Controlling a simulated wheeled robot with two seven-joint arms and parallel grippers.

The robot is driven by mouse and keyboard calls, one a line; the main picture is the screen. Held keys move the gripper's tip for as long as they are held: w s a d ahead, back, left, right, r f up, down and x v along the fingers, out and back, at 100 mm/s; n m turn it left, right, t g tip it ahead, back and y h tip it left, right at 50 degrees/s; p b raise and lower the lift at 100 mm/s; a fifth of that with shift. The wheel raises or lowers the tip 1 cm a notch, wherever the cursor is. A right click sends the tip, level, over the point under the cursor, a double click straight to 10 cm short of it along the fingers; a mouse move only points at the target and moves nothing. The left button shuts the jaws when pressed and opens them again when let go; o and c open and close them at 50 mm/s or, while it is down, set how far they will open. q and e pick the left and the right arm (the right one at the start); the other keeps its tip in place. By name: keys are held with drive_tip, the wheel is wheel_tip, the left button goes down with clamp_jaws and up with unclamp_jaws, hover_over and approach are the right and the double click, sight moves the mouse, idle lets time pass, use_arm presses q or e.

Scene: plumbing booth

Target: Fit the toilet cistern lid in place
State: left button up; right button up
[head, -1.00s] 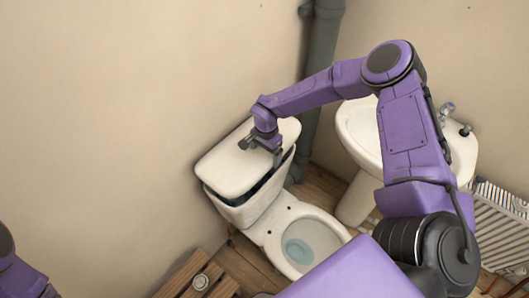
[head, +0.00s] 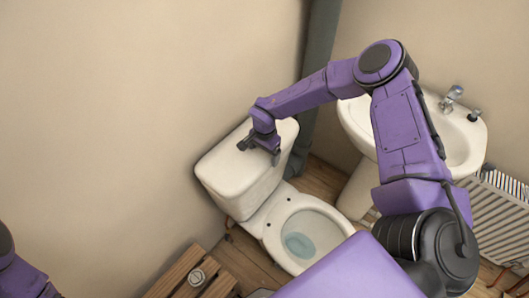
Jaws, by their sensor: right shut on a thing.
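The white cistern lid (head: 222,168) lies on top of the toilet cistern (head: 245,202) against the back wall. No dark gap shows between the lid and the cistern along the visible front edge. My right gripper (head: 261,148) reaches down over the lid from the right and is shut on it near its middle. What exactly lies between its fingers is too small to see. Only part of my left arm shows at the lower left corner, and its gripper is outside the picture.
The toilet bowl (head: 300,235) stands open in front of the cistern. A washbasin (head: 455,140) and a radiator (head: 495,215) are on the right. A grey pipe (head: 318,80) runs down the corner. A slatted wooden stool (head: 178,275) with a small round item (head: 197,277) stands at the bottom.

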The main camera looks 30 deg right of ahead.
drive_tip(key=shift+w+f, duration=0.1)
drive_tip(key=shift+f, duration=0.15)
idle(0.4)
drive_tip(key=o, duration=1.8)
drive_tip(key=shift+s+f, duration=0.1)
drive_tip(key=shift+s, duration=0.15)
wheel_tip(320, 180, up, 11)
drive_tip(key=shift+w+f+b, duration=0.1)
drive_tip(key=shift+b, duration=0.6)
